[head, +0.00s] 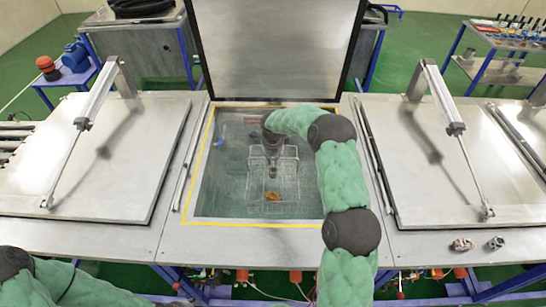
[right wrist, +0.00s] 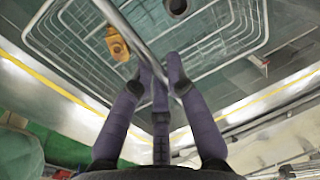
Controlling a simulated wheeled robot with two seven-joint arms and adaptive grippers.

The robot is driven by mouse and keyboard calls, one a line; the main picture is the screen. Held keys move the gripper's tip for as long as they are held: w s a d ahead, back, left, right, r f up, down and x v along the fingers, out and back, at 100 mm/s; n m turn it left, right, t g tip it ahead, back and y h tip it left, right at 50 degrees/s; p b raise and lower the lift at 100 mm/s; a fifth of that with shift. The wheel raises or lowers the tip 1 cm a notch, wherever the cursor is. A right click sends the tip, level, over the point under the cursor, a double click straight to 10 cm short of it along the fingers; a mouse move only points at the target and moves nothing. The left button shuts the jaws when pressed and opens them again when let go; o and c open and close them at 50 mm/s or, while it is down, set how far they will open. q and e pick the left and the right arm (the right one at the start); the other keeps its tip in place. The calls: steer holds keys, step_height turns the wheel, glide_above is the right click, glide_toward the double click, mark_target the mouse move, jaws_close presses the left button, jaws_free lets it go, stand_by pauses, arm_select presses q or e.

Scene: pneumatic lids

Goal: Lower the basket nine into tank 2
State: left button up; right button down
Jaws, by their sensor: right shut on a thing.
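The wire basket (head: 288,190) hangs or stands inside the open middle tank (head: 215,195), which has a yellow border. I cannot tell whether its base touches the tank floor. An orange-yellow part (head: 271,196) lies in the basket; it also shows in the right wrist view (right wrist: 117,42). My right gripper (head: 272,168) reaches down over the tank and is shut on the basket's handle bar (right wrist: 130,35). The basket's wire mesh (right wrist: 210,45) spreads beyond the fingers in the right wrist view. My left arm shows at the lower left; its gripper is out of view.
The middle tank's lid (head: 275,45) stands raised behind the opening. Closed lids with pneumatic cylinders flank it at left (head: 90,160) and right (head: 450,170). Two small metal parts (head: 478,243) lie on the front ledge at right. A tool trolley (head: 510,45) stands at the back right.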

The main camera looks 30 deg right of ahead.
steer(key=shift+w+d+f, duration=0.1)
steer(key=shift+f, duration=0.75)
steer(key=shift+f+b, duration=5.45)
steer(key=shift+f, duration=0.2)
steer(key=shift+f+b, duration=0.3)
steer(key=c, duration=1.2)
jaws_free()
steer(key=shift+o, duration=0.2)
steer(key=shift+s+a+f, duration=0.2)
steer(key=shift+s+f, duration=0.05)
step_height(320, 180, up, 24)
steer(key=s+p, duration=0.1)
steer(key=p, duration=0.4)
steer(key=shift+s+a+r+p, duration=0.15)
steer(key=shift+a+p, duration=0.2)
steer(key=shift+a, duration=0.05)
